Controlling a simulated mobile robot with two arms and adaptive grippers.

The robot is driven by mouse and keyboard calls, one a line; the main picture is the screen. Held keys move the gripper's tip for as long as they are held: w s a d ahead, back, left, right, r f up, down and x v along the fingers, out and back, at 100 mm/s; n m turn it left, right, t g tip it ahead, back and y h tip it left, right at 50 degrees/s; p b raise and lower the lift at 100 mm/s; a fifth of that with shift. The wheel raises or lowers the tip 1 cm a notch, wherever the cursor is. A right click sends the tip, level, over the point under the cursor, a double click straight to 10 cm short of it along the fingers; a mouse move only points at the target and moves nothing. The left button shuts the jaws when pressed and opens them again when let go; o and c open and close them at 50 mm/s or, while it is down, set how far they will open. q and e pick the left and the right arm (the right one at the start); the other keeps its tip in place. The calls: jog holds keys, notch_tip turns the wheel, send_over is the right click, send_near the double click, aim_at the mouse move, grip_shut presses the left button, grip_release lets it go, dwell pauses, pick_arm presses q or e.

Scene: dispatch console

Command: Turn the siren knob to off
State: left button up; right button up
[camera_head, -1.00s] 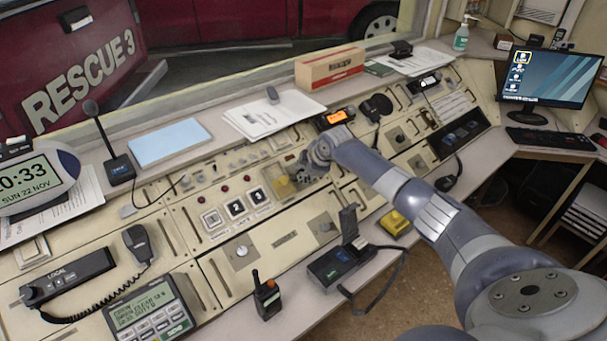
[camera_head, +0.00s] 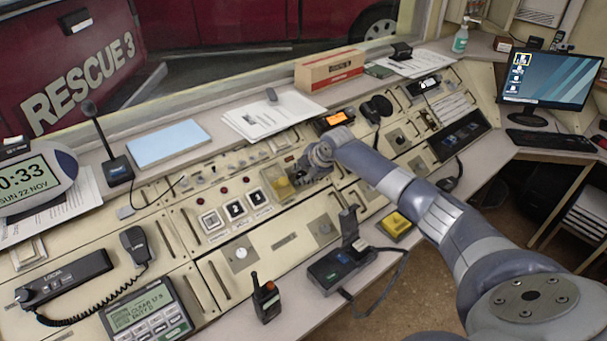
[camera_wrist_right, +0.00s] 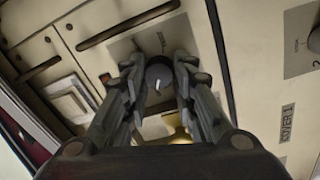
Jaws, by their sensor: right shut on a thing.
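A dark round knob (camera_wrist_right: 160,77) with a white pointer mark sits on a grey plate in the right wrist view. The mark points toward the bottom of that view, slightly left. The plate's lettering is too small or hidden to read, so I cannot confirm the siren label. My right gripper (camera_wrist_right: 160,80) is shut on this knob, one finger on each side. In the head view the right gripper (camera_head: 302,178) reaches down to the middle of the console panel and hides the knob. My left gripper is not in view.
A yellow-covered switch (camera_head: 279,186) lies just left of the right gripper. A box-like device with a raised flap (camera_head: 340,265) and a handheld radio (camera_head: 266,298) stand on the front ledge. An orange-lit display (camera_head: 334,119) is behind the gripper.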

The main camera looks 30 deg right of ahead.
jog(key=o, duration=1.1)
jog(key=shift+a, duration=0.1)
jog(key=shift+c, duration=0.2)
jog(key=shift+r, duration=0.15)
jog(key=v, duration=1.1)
jog(key=shift+s+r, duration=0.2)
jog(key=shift+r, duration=0.05)
